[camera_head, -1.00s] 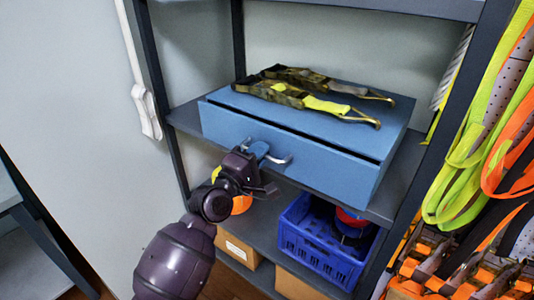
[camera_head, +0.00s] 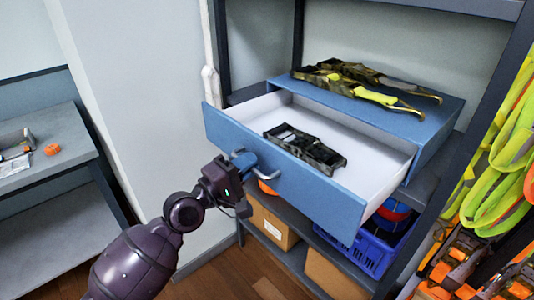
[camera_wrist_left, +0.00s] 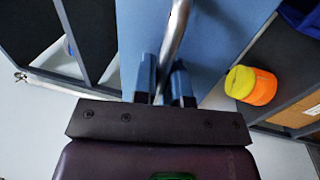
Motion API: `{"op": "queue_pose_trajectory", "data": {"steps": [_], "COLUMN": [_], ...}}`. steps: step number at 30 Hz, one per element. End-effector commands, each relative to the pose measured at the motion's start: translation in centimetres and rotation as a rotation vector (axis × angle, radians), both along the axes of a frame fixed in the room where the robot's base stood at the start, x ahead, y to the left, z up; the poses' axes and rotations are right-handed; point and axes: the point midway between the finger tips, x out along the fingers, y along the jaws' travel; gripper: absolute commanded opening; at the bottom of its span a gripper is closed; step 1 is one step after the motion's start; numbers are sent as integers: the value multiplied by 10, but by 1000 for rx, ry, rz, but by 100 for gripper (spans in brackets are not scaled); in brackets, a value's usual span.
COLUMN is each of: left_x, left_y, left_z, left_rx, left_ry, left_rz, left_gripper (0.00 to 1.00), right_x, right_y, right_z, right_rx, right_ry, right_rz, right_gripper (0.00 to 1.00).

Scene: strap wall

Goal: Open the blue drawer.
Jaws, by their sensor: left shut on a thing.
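The blue drawer (camera_head: 290,187) stands pulled well out of its blue cabinet (camera_head: 428,124) on the shelf. Its white inside shows, with a dark camouflage-patterned ratchet buckle (camera_head: 306,147) lying in it. My left gripper (camera_head: 243,160) is shut on the metal handle (camera_head: 262,172) on the drawer's front. In the left wrist view the handle (camera_wrist_left: 176,32) runs between the two blue fingertips (camera_wrist_left: 164,78), with the blue front behind it. My right gripper is in neither view.
Ratchet straps (camera_head: 355,82) lie on top of the cabinet. A blue crate (camera_head: 365,248) and cardboard boxes (camera_head: 272,224) sit on the lower shelf. Yellow and orange straps (camera_head: 512,140) hang at the right. A grey table (camera_head: 50,150) stands at the left. Floor shows in front.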

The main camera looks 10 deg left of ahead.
Motion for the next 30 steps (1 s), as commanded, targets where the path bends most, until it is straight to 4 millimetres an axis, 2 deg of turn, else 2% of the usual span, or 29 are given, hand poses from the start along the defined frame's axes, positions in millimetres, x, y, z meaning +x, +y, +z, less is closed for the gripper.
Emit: {"op": "queue_pose_trajectory", "data": {"steps": [3, 9, 15, 26, 27, 30], "left_x": [-20, -40, -49, -49, -49, -49], "left_y": [14, 29, 35, 36, 36, 36], "left_z": [-1, -1, 0, 0, 0, 0], "left_rx": [2, 1, 0, -1, -1, -1], "left_ry": [1, 1, 0, -1, -1, -1], "left_rz": [-1, -2, 0, 0, 0, 1], "left_gripper": [0, 0, 0, 0, 14, 29], "right_x": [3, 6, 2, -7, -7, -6], "right_y": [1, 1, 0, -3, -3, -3], "right_z": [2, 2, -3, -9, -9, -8], "right_rx": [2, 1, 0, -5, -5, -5], "right_ry": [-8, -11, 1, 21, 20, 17], "right_rz": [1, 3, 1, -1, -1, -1], "right_gripper": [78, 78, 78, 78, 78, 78]}}
